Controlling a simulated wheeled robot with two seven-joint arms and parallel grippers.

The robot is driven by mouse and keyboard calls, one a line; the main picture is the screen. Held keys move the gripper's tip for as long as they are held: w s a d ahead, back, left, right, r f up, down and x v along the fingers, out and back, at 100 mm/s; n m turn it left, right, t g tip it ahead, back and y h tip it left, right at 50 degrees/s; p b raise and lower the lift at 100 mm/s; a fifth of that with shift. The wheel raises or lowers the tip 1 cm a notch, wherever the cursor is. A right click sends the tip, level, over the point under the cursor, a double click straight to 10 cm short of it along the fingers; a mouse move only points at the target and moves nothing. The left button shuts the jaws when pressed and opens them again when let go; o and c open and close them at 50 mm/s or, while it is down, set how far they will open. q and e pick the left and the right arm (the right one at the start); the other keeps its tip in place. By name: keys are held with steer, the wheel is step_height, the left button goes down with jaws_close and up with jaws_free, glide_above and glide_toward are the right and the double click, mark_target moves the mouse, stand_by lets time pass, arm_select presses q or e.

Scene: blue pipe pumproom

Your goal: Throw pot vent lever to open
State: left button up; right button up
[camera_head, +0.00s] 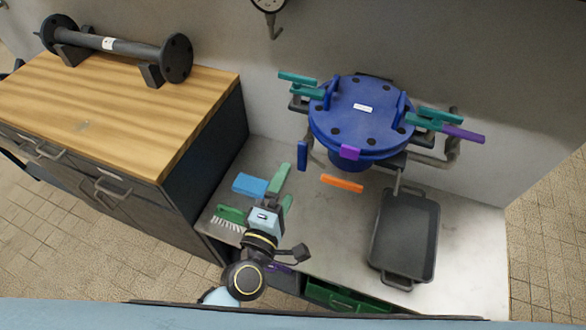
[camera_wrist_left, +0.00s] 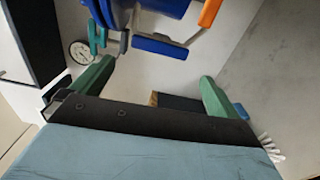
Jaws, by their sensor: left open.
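The blue round pot (camera_head: 360,115) with its bolted lid stands at the back of the metal bench. Around it are teal levers at the left (camera_head: 298,79) and right (camera_head: 440,116), a purple lever (camera_head: 463,133), a blue lever (camera_head: 302,155) and an orange lever (camera_head: 342,184). I cannot tell which is the vent lever. My left gripper (camera_head: 283,189) is open and empty, in front of the pot and left of the orange lever. In the left wrist view, the blue lever (camera_wrist_left: 160,47) and orange lever (camera_wrist_left: 210,12) are ahead, apart from the fingers. My right gripper is out of view.
A blue block (camera_head: 249,185) and a white-bristled brush (camera_head: 228,223) lie near my left gripper. A dark tray (camera_head: 405,237) is at the right. A wooden-topped cabinet (camera_head: 110,105) stands left. A gauge (camera_wrist_left: 80,52) is on the wall.

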arm_select(q)
steer(key=v, duration=0.5)
stand_by(0.4)
steer(key=s+a+f+m+g+y, duration=0.1)
steer(key=s+a+f+m+g, duration=0.25)
steer(key=f, duration=0.55)
steer(key=s+a+f+m+g, duration=0.2)
steer(key=f+m, duration=0.2)
steer(key=f, duration=0.6)
steer(key=s+a+f+m+g+y, duration=0.1)
steer(key=s+a+f+m+g, duration=0.15)
steer(key=f, duration=0.65)
steer(key=s+a+f+m+g+y, duration=0.1)
steer(key=s+a+f+m+g, duration=0.1)
steer(key=s+a+f, duration=0.2)
steer(key=s+a+f+m+g+y, duration=0.1)
steer(key=s+f, duration=0.4)
steer(key=s, duration=0.5)
steer(key=s+a+f+m+g+y, duration=0.1)
steer(key=s+a+f+m+g, duration=0.3)
steer(key=s, duration=0.4)
steer(key=a+f+g, duration=0.1)
steer(key=a, duration=0.1)
steer(key=shift+a+f+y, duration=0.2)
steer(key=shift+a+y, duration=0.1)
